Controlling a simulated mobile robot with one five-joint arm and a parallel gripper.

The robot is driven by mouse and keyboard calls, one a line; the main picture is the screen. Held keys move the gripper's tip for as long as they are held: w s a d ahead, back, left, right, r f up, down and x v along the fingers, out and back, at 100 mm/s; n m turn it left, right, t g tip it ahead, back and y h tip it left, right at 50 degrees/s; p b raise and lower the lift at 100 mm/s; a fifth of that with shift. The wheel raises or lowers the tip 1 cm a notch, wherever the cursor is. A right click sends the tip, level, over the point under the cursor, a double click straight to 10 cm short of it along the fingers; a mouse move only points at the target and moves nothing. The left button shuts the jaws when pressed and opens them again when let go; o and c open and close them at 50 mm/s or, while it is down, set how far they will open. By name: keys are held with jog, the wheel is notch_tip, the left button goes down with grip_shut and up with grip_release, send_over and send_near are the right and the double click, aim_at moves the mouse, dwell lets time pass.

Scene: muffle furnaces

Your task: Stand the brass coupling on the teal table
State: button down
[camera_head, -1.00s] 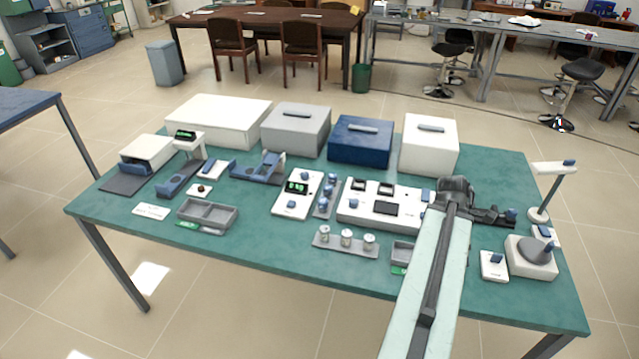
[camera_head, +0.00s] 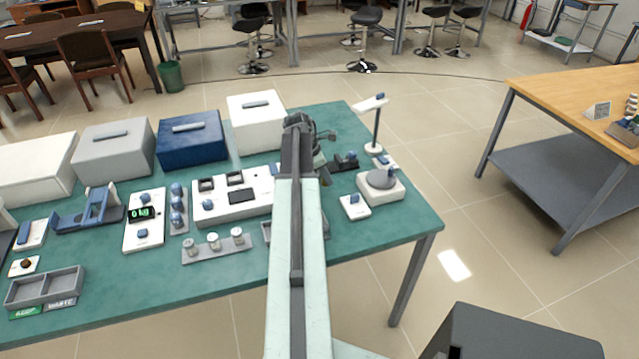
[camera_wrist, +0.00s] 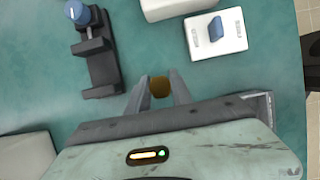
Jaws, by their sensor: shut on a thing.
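In the wrist view my gripper (camera_wrist: 159,90) is shut on the brass coupling (camera_wrist: 159,87), a small round brown-gold piece between the fingertips. Its lower part is hidden, and I cannot tell how high it is above the surface. The teal table (camera_wrist: 155,40) lies beneath it. In the head view the teal table (camera_head: 180,275) spans the left and middle, and my arm reaches over it. My gripper and the coupling are hidden behind the arm there.
In the wrist view a dark clamp-like stand with a blue knob (camera_wrist: 97,55) is at left and a white switch box (camera_wrist: 215,33) at right. In the head view a white box with a grey disc (camera_head: 381,186) stands near the right edge. A wooden-topped table (camera_head: 560,90) is farther right.

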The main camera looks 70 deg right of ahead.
aim_at(325, 183)
notch_tip(325, 183, down, 4)
jog(key=b, duration=0.4)
jog(key=shift+s+r, duration=0.1)
jog(key=shift+s, duration=0.05)
jog(key=shift+w+a+r, duration=0.15)
jog(key=shift+w+r, duration=0.05)
jog(key=shift+w, duration=0.1)
jog(key=shift+f, duration=0.15)
jog(key=c, duration=1.1)
grip_release()
jog(key=shift+c, duration=0.2)
jog(key=shift+r+p, duration=0.4)
jog(key=shift+p, duration=0.1)
jog(key=p+v, duration=1)
jog(key=v, duration=0.1)
jog(key=shift+r+p, duration=0.25)
jog(key=shift+p, duration=0.05)
